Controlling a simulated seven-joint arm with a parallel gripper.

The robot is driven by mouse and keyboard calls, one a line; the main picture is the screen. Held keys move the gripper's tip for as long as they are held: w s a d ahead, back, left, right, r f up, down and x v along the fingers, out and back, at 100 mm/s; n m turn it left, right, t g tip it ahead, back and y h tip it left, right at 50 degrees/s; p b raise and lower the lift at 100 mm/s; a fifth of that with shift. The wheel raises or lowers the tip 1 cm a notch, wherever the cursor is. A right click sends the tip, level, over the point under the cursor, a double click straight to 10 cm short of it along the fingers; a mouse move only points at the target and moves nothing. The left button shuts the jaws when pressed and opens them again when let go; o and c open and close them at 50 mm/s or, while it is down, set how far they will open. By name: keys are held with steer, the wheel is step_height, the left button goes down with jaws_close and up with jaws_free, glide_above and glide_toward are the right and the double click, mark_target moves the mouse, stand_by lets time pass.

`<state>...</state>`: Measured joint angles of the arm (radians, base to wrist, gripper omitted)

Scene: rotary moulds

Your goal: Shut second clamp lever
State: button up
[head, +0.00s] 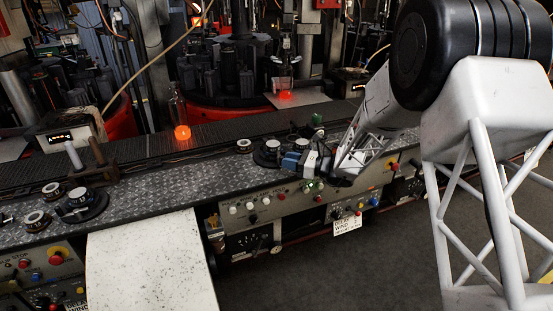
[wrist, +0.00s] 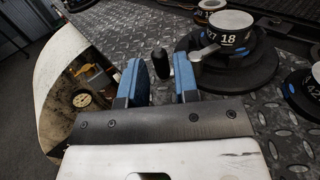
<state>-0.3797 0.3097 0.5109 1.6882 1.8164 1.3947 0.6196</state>
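A clamp lever with a black knob (wrist: 160,64) and a silver arm (wrist: 206,50) shows in the wrist view, beside a round dial marked 17 and 18 (wrist: 232,35) on a black disc base. My gripper (wrist: 160,72) is open, its two blue fingers on either side of the knob in the picture. No finger visibly presses on it, and I cannot tell the exact depth. In the head view my gripper (head: 300,161) is low over the metal deck, just right of a dial on a black disc (head: 264,158). The lever itself is too small to make out there.
The diamond-plate deck (head: 155,191) carries another dial on a black disc (head: 80,207) at left and smaller dials. A control panel with buttons (head: 275,204) lies below the front edge. A pale chute (head: 150,262) slopes down. A glowing bottle (head: 181,122) stands on the conveyor behind.

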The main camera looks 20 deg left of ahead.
steer(key=shift+s+a, duration=0.2)
steer(key=shift+a, duration=2.2)
steer(key=shift+c, duration=0.2)
jaws_close()
